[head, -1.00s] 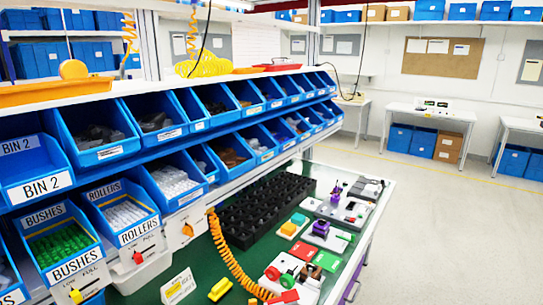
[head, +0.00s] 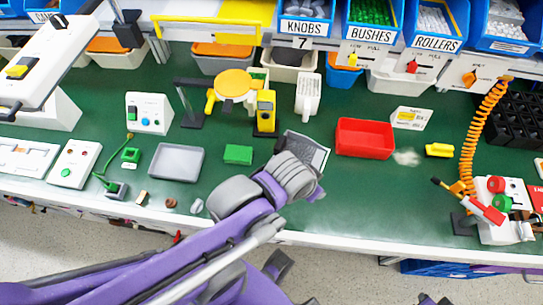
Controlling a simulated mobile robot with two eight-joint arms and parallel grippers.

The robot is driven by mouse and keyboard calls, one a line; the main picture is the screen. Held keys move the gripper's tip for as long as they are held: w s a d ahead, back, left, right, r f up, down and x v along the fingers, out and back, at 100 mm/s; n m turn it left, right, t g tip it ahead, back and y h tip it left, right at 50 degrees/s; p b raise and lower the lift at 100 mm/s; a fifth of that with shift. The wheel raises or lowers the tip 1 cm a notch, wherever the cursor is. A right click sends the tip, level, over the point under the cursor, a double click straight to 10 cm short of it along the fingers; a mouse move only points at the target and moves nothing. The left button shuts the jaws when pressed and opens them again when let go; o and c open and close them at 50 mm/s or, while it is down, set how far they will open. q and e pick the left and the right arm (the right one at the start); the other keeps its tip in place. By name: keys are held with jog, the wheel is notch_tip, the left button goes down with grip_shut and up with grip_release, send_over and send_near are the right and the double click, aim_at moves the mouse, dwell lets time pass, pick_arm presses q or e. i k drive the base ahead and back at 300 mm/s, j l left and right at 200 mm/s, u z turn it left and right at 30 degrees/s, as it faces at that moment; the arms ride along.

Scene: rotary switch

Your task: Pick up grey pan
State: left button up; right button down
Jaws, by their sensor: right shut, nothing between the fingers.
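The grey pan (head: 177,162) is a shallow rectangular tray lying flat and empty on the green bench, left of centre in the head view. Nothing touches it. A purple and grey arm of mine reaches in from the lower left and passes to the right of the pan. Only the small dark tips of my right gripper (head: 435,299) show at the bottom edge. They are close together, shut and empty, far from the pan. A dark finger-like part (head: 278,265) shows beside my purple arm; I cannot tell its opening.
A green block (head: 238,154) lies right of the pan. A white box with buttons (head: 149,114) stands behind it, and a green cable (head: 104,182) lies left. A red tray (head: 365,138) is further right. Blue bins line the back. The bench's front edge is close to the pan.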

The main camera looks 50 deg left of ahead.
aim_at(309, 152)
jog(key=u, duration=0.45)
jog(key=j+u, duration=0.15)
jog(key=u, duration=0.35)
jog(key=i+u, duration=0.1)
jog(key=u, duration=0.35)
